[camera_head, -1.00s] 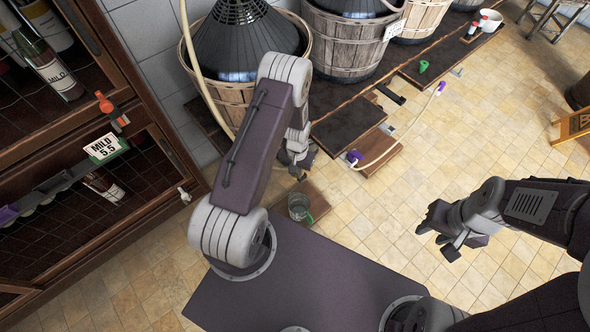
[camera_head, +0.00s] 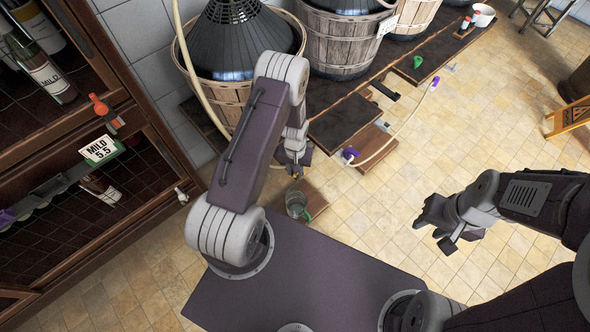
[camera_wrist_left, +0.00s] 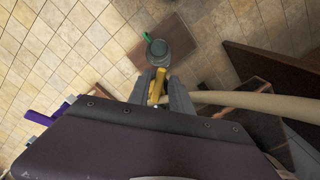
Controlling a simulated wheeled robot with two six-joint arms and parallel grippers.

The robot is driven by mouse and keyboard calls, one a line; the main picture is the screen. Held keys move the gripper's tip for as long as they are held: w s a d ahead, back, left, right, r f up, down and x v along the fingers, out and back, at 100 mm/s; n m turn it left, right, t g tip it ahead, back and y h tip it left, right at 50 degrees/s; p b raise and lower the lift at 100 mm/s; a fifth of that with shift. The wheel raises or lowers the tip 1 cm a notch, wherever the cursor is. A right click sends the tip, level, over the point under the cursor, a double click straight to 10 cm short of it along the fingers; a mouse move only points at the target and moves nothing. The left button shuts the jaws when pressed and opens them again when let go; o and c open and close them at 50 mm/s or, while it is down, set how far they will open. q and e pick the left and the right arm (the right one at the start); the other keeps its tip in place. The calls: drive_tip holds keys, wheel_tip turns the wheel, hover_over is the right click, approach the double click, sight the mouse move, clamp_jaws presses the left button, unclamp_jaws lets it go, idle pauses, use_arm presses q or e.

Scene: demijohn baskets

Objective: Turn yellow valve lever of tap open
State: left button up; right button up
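The yellow lever (camera_wrist_left: 158,85) shows between the fingers of my left gripper (camera_wrist_left: 161,92) in the left wrist view. The fingers lie on both sides of it; whether they press on it I cannot tell. A pale hose (camera_wrist_left: 240,98) runs off to the right from beside the fingers. In the head view my left gripper (camera_head: 296,160) points down by a small yellow spot (camera_head: 295,177), and my arm hides most of the tap. A grey jug (camera_head: 297,203) with a green handle stands below on a wooden board. My right gripper (camera_head: 437,226) is open and empty above the floor.
Demijohns in wooden baskets (camera_head: 342,45) line the wall on a dark bench. A purple-ended hose (camera_head: 349,154) lies by a wooden step. A bottle rack (camera_head: 100,190) stands at left. The tiled floor (camera_head: 400,285) to the right is mostly clear.

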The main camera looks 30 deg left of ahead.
use_arm(q)
drive_tip(key=shift+r, duration=0.1)
wheel_tip(320, 180, up, 9)
drive_tip(key=shift+f+p, duration=0.1)
drive_tip(key=shift+p, duration=0.75)
